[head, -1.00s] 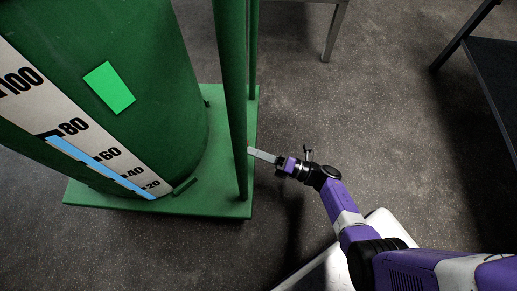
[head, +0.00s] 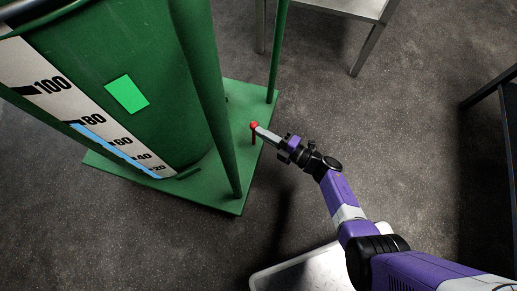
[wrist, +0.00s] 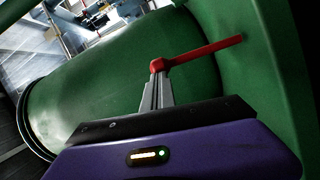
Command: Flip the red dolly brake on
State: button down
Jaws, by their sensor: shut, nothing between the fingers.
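The red brake lever (head: 253,126) sits at the right side of the green dolly base (head: 226,191), near the post. In the wrist view its red arm (wrist: 205,52) runs from a rounded red end to the right, toward the green surface. My gripper (head: 262,131) is shut, with its fingertips at the rounded red end of the lever. In the wrist view the shut fingertips (wrist: 157,76) overlap that end; I cannot tell if they touch it. Nothing is held between the fingers.
The green column (head: 165,95) with a white scale (head: 48,75) stands on the base. Green posts (head: 203,85) rise close to my gripper. A metal table (head: 345,8) stands at the back and a dark one (head: 490,90) at the right. The floor between is clear.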

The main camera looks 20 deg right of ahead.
jog(key=w+d+m+g, duration=0.1)
jog(key=w+d+m, duration=0.2)
jog(key=w, duration=0.2)
jog(key=shift+w+d+f+g+b, duration=0.15)
jog(key=shift+d+f+g+b, duration=0.15)
jog(key=shift+f+b, duration=0.15)
jog(key=shift+w+d, duration=0.1)
jog(key=shift+d, duration=0.05)
jog(key=shift+r, duration=0.1)
